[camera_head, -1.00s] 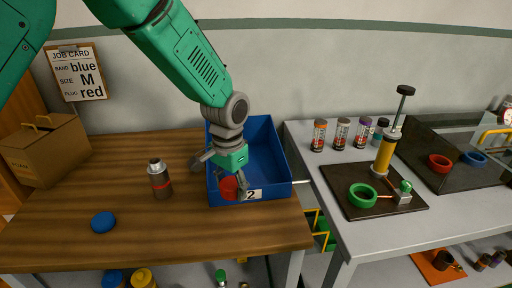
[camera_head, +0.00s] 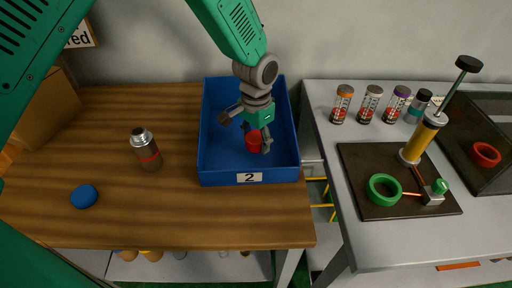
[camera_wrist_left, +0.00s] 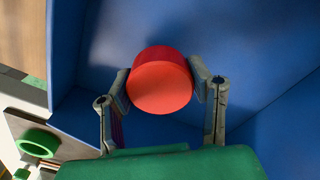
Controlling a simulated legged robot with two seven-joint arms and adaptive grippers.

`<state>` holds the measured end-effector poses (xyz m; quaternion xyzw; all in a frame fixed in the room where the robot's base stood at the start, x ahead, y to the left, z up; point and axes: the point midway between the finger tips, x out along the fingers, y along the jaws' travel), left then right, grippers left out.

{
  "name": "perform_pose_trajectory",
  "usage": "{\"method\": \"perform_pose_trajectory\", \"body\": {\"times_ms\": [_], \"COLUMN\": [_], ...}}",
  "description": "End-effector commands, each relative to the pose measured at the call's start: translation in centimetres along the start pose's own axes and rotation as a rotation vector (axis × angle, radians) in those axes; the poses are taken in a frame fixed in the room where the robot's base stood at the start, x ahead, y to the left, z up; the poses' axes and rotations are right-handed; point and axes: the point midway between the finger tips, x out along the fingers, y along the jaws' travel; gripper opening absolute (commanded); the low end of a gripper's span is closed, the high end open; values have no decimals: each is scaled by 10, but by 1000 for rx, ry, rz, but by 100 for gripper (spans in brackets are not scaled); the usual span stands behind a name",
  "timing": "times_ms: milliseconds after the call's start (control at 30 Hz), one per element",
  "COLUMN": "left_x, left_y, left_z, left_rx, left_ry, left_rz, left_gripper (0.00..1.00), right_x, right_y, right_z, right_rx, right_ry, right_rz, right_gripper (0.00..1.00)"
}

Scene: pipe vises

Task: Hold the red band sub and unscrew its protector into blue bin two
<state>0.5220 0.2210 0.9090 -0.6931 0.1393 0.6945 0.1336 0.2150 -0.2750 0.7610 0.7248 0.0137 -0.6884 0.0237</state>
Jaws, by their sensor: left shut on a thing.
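The red band sub (camera_head: 146,149) stands upright on the wooden table, left of the bin. It is a dark cylinder with a red band and a bare silver top end. Blue bin two (camera_head: 212,177) sits at the table's right side, with a "2" label on its front. My left gripper (camera_head: 256,142) is inside the bin's opening, shut on a red protector (camera_head: 253,139). In the left wrist view the red protector (camera_wrist_left: 160,82) sits between both fingers, with the blue bin floor behind it. Whether it touches the floor I cannot tell. My right gripper is not in view.
A blue cap (camera_head: 84,196) lies on the table at front left. On the grey bench at right are several small bottles (camera_head: 370,103), a dark tray (camera_head: 358,155) with a green ring (camera_head: 384,189), and a yellow pump (camera_head: 418,141).

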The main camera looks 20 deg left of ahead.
Motion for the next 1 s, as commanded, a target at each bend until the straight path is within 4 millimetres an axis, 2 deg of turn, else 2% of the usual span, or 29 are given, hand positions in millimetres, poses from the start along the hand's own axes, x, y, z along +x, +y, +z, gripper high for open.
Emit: {"method": "perform_pose_trajectory", "body": {"times_ms": [267,700,733,800,1000], "left_x": [34,42,43,43,43], "left_y": [2,-2,-2,-1,0], "left_z": [-1,2,1,1,1], "left_rx": [0,0,-1,-1,0], "left_ry": [-2,-2,-3,-5,-6], "left_rz": [-1,2,2,1,2], "left_gripper": [12,12,50,67,67], "right_x": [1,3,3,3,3], "right_y": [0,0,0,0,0], "right_z": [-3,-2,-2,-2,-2], "right_rx": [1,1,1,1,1], "right_ry": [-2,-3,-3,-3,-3], "right_rz": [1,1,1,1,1], "right_gripper": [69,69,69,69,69]}}
